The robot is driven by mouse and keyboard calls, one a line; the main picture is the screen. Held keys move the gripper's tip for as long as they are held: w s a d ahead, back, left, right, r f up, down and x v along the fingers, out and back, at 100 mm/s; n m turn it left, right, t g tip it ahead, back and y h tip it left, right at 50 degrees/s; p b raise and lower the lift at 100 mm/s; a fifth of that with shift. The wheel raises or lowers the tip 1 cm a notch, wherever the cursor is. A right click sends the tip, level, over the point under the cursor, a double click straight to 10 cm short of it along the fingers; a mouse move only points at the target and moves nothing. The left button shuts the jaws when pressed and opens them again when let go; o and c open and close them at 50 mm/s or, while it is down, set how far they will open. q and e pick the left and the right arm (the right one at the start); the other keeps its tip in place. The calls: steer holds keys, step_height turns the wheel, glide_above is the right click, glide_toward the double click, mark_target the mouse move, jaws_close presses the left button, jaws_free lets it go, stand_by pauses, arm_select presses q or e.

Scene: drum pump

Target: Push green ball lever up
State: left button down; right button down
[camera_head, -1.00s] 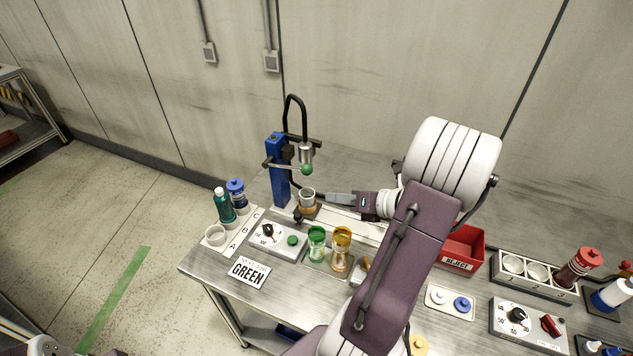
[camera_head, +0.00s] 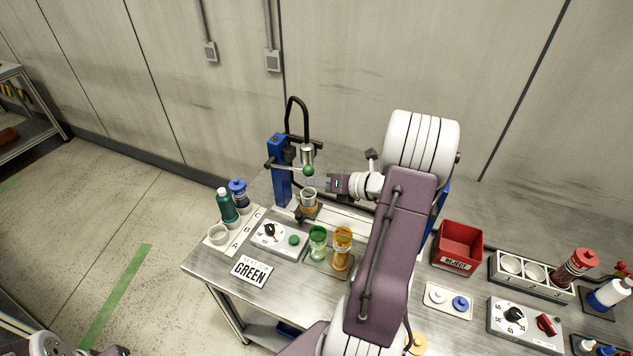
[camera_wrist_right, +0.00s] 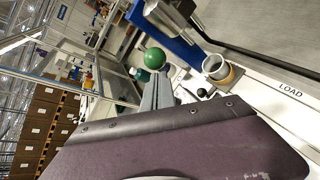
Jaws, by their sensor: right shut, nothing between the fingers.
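The green ball (camera_head: 309,171) sits on the end of a thin lever (camera_head: 287,167) on the blue pump stand (camera_head: 280,172). The lever lies roughly level. My right gripper (camera_head: 316,184) is shut and empty, with its fingertips just below the ball. In the right wrist view the green ball (camera_wrist_right: 155,58) shows right at the tips of the grey fingers (camera_wrist_right: 157,90). I cannot tell whether they touch. My left gripper is not in view.
A cup (camera_head: 308,196) stands in a holder under the pump nozzle (camera_head: 307,154), close below my right gripper. Green (camera_head: 318,240) and amber (camera_head: 342,240) glasses stand in front. A red bin (camera_head: 459,244) is to the right of my arm.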

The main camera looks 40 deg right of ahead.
step_height(320, 180, up, 2)
steer(key=shift+r+p, duration=0.1)
steer(key=shift+p, duration=0.65)
